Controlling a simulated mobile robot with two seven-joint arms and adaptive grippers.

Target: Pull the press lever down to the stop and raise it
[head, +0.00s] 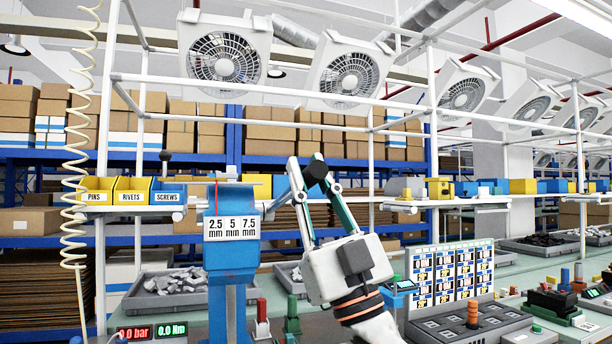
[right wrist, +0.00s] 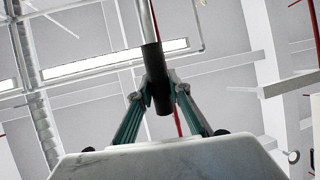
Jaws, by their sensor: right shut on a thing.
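The press (head: 230,262) is a blue column with a white scale plate (head: 231,228) marked 2.5, 5 and 7.5 mm, left of centre in the head view. My right gripper (head: 308,168) is raised to the right of the press, its fingers pointing up. It is shut on the black grip of the press lever (head: 317,173). In the right wrist view the black grip (right wrist: 156,80) stands between the two fingertips, with a pale rod running on from its upper end. Where the lever joins the press is hard to make out. My left gripper is not in view.
Yellow and blue bins (head: 133,190) labelled PINS, RIVETS and SCREWS stand on a shelf at left. A tray of grey parts (head: 172,288) lies behind the press. A display board (head: 450,275) and a dark fixture (head: 472,322) stand at right. A coiled hose (head: 75,150) hangs at left.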

